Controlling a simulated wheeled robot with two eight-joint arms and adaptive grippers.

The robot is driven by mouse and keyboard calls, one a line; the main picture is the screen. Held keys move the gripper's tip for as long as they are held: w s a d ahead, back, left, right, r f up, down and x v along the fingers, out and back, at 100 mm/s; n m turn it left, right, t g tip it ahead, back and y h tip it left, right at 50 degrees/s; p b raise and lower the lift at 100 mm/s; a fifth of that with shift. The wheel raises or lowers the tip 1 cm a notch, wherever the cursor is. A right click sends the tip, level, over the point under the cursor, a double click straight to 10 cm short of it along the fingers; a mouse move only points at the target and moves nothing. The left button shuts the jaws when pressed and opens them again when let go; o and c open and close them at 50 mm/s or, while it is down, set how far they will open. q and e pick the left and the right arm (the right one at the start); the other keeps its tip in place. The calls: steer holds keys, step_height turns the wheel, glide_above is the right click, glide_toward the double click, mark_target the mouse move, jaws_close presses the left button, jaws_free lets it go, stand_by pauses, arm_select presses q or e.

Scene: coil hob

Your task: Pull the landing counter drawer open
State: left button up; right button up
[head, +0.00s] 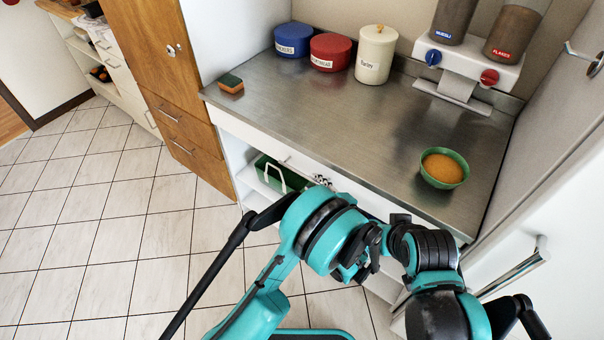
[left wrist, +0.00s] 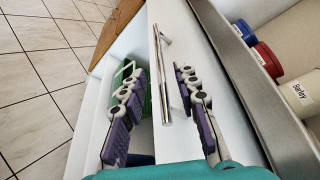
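The landing counter drawer has a white front (head: 262,143) just under the steel countertop. Its front also fills the middle of the left wrist view (left wrist: 203,60), and no gap shows along its top edge. Its chrome bar handle (left wrist: 157,50) runs between the fingers of my left gripper (left wrist: 160,73). Those fingers are spread, one on each side of the bar, with a visible space to it. In the head view my left gripper (head: 321,181) is small and mostly hidden behind my arm, in front of the drawer. My right gripper does not show.
Below the drawer is an open shelf with a green box (head: 278,174). The steel countertop (head: 330,115) holds a sponge (head: 231,84), canisters (head: 330,52), a dispenser and a green bowl (head: 445,168). A wooden cabinet (head: 165,60) stands left; a white door with a handle (head: 513,270) stands right. Tiled floor lies clear left.

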mark_target(302, 174)
arm_select(q)
steer(key=b+x, duration=0.2)
steer(key=x, duration=0.4)
steer(key=shift+a, duration=0.2)
steer(key=shift+w+a+f, duration=0.1)
steer(key=shift+w+a, duration=0.2)
steer(key=shift+w, duration=0.2)
jaws_close()
